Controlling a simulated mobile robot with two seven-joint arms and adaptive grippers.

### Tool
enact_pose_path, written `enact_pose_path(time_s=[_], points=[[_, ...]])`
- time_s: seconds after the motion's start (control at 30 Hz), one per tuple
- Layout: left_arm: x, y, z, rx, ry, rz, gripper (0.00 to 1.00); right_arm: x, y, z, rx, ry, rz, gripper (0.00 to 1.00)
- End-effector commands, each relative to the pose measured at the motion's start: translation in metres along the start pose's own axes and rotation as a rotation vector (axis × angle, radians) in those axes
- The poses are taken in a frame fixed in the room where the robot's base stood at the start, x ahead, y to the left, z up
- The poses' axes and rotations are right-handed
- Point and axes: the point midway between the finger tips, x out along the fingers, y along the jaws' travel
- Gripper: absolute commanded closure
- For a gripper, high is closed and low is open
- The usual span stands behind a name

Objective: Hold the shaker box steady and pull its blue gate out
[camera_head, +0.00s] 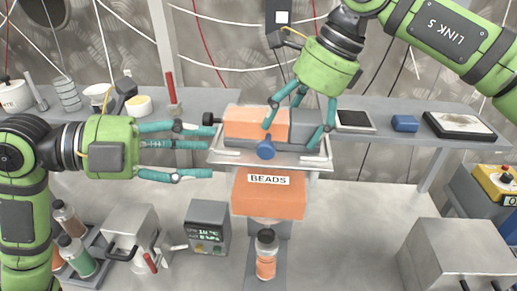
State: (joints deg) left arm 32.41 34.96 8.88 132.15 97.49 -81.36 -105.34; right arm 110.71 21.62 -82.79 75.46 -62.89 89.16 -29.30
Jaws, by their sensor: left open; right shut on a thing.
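The shaker box has an orange top part (240,122) and sits on a pale metal tray with side handles (227,158). The blue gate (265,150) shows as a round blue end at the front of the box. My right gripper (294,130) reaches down from above, its fingers spread across the right part of the box and shut on it. Its far contact is partly hidden. My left gripper (210,150) is open and empty at the left side of the tray, fingers pointing right, apart from the blue gate.
An orange bin labelled BEADS (268,198) is below the tray, with a bead jar (266,255) in front. A grey shelf (385,132) runs behind.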

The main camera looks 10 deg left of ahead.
Motion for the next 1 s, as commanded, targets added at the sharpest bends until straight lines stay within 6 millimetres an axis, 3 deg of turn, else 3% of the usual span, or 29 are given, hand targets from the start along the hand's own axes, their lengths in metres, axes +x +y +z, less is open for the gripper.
enact_pose_path(time_s=[0.2,0.43,0.6,0.9,0.93,1.0], points=[[0.045,-0.001,-0.001,0.002,0.004,-0.005,0.48,0.005,0.001,-0.003,0.002,0.012,0.008,0.6],[0.084,0.0,0.0,0.0,0.0,-0.002,0.48,0.005,0.001,-0.003,0.002,0.011,0.008,0.6],[0.097,0.001,0.001,0.001,-0.002,0.0,0.48,0.005,0.001,-0.003,0.002,0.011,0.008,0.6],[0.099,0.001,0.001,0.002,-0.003,0.001,0.48,0.004,0.0,-0.003,0.003,0.011,0.007,0.6],[0.099,0.001,0.001,0.002,-0.003,0.001,0.52,0.004,0.0,-0.003,0.003,0.011,0.007,0.6],[0.099,0.001,0.001,0.001,-0.003,0.001,0.8,0.004,0.0,-0.003,0.003,0.011,0.007,0.6]])
